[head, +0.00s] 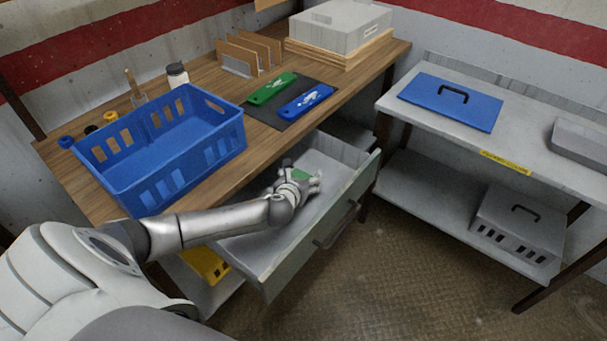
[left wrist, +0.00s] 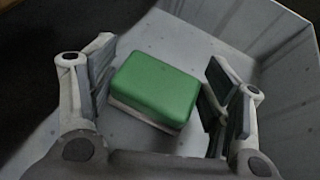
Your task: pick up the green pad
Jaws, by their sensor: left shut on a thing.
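The green pad (left wrist: 157,85) is a small block with a green top and a pale lower layer, inside the open grey drawer (head: 262,246). In the head view only a bit of the pad (head: 299,174) shows past my gripper. My left gripper (head: 304,183) reaches down into the drawer, and in the left wrist view its fingers (left wrist: 160,88) stand on either side of the pad, shut on it. I cannot tell whether the pad is clear of the drawer floor. My right gripper is not in view.
A blue crate (head: 232,139) stands on the wooden bench left of the drawer. A dark mat (head: 279,121) with a green tool (head: 271,88) and a blue tool (head: 306,100) lies behind the drawer. The drawer's front and side walls surround my gripper. A grey shelf unit stands at right.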

